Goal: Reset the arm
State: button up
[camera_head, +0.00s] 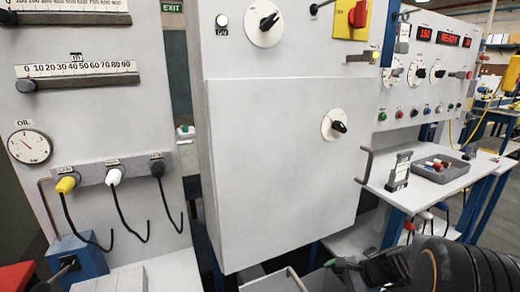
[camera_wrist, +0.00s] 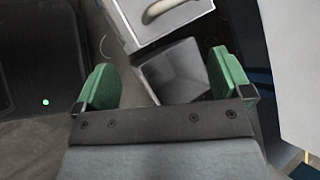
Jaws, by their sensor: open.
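My gripper (camera_wrist: 166,80) shows in the wrist view with its two green fingers wide apart and nothing between them. Beyond the fingers, lower down, is a grey open box or drawer (camera_wrist: 172,72) with a light handled front above it in the picture. In the head view my gripper (camera_head: 345,264) is at the bottom, right of centre, in front of and below the large grey cabinet (camera_head: 270,170). Its arm comes in from the lower right corner. Whether it touches anything there cannot be told.
A shelf (camera_head: 432,192) at right holds a grey tray (camera_head: 436,176) with small coloured parts and a dark upright device (camera_head: 399,170). A bent handle (camera_head: 364,166) juts from the cabinet side. At left are hooked cables and a blue box (camera_head: 78,262).

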jog(key=s+a+r+n+h+p, duration=0.1)
jog(key=s+r+n+p, duration=0.3)
jog(key=r, duration=0.5)
jog(key=s+a+r+n+h+p, duration=0.2)
jog(key=s+r+n+h+p, duration=0.2)
jog(key=r, duration=0.5)
jog(key=s+a+r+n+h+p, duration=0.2)
jog(key=s+r+n+p, duration=0.2)
jog(key=r+n+p, duration=0.3)
notch_tip(320, 180, up, 3)
jog(key=shift+s+a+r+h+p, duration=0.15)
jog(key=shift+h+p, duration=0.25)
jog(key=shift+p, duration=0.4)
jog(key=shift+s+r+n, duration=0.15)
jog(key=shift+r+n, duration=0.1)
jog(key=shift+n, duration=0.05)
